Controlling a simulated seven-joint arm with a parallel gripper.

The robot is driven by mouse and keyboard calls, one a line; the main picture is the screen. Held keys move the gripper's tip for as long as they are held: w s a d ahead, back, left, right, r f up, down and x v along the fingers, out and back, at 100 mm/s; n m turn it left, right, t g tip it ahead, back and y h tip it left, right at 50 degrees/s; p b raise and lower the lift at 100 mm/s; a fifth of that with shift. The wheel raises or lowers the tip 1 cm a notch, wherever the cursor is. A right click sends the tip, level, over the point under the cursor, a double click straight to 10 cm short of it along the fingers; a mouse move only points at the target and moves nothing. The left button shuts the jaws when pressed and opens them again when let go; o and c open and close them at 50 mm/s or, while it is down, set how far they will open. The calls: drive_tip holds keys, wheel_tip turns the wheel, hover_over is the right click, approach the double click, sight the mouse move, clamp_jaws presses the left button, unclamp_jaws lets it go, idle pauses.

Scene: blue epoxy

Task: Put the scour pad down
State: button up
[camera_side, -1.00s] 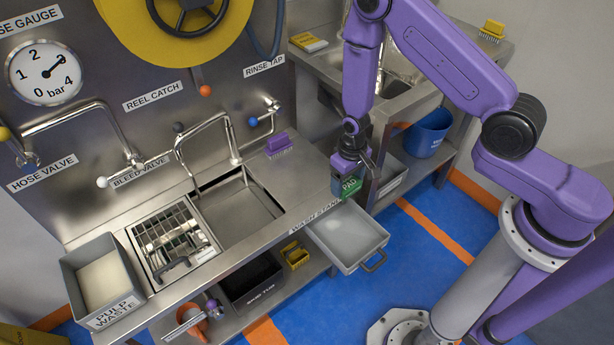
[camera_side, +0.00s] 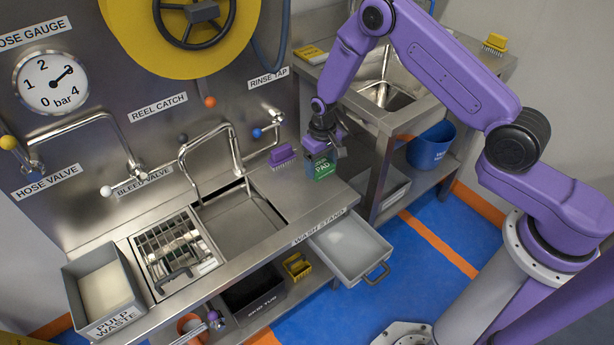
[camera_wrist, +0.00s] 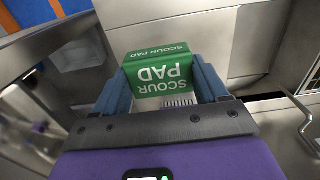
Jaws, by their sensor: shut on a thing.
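The scour pad (camera_side: 324,169) is a small green block with white lettering. My gripper (camera_side: 321,150) is shut on it and holds it over the right end of the wash stand (camera_side: 318,208), beside the purple brush (camera_side: 282,155). In the wrist view the scour pad (camera_wrist: 160,77) sits between the two blue fingers of my gripper (camera_wrist: 162,82), its lettering upside down. I cannot tell from these views whether its underside touches the steel top.
An open grey drawer (camera_side: 350,245) juts out below the stand's right end. The sink (camera_side: 240,218) with its tap and the wire rack (camera_side: 172,245) lie to the left. A second bench (camera_side: 420,98) with a blue bucket (camera_side: 430,145) stands at the right.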

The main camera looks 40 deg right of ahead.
hover_over(307, 185)
wheel_tip(307, 185, down, 6)
drive_tip(key=shift+f, duration=1.6)
drive_tip(key=shift+f, duration=0.1)
drive_tip(key=o, duration=1.3)
wheel_tip(307, 185, up, 12)
drive_tip(key=shift+r, duration=0.15)
